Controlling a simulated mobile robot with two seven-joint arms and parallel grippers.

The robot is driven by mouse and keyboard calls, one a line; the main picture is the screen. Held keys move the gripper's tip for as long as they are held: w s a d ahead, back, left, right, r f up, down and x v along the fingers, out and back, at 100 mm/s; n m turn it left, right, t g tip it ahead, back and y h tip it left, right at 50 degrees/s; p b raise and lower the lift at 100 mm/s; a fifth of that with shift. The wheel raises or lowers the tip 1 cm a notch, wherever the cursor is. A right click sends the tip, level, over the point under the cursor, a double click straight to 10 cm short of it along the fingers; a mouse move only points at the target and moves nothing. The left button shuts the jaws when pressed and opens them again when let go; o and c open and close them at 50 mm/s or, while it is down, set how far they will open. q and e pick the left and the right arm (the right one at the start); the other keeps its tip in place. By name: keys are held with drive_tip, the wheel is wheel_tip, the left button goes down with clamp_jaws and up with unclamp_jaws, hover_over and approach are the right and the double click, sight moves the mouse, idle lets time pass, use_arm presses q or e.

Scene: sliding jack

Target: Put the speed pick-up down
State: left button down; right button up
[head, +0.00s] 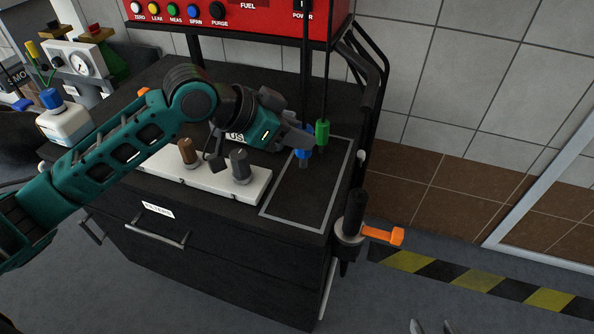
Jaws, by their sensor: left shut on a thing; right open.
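My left gripper (301,143) reaches across the dark cabinet top from the left and is shut on a small blue piece with a grey lower end (303,156), which I take to be the speed pick-up. A dark cable seems to run up from it. The piece is over the back part of a grey-outlined rectangle (328,203) on the cabinet top; I cannot tell whether it touches the surface. The fingers hide part of it. My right gripper (431,326) shows only its two spread fingertips at the bottom edge, open and empty, low over the floor.
A green piece on a cable (322,132) is just right of the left gripper. A white holder (215,183) with brown and grey plugs stands left of the outline. A red panel (235,12) is behind. An orange-handled tool (382,235) hangs at the cabinet's right side.

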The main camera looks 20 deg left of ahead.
use_arm(q)
wheel_tip(320, 180, down, 9)
drive_tip(key=shift+r+b, duration=0.2)
drive_tip(key=shift+b, duration=0.45)
drive_tip(key=shift+f, duration=0.1)
drive_tip(key=c, duration=0.8)
unclamp_jaws()
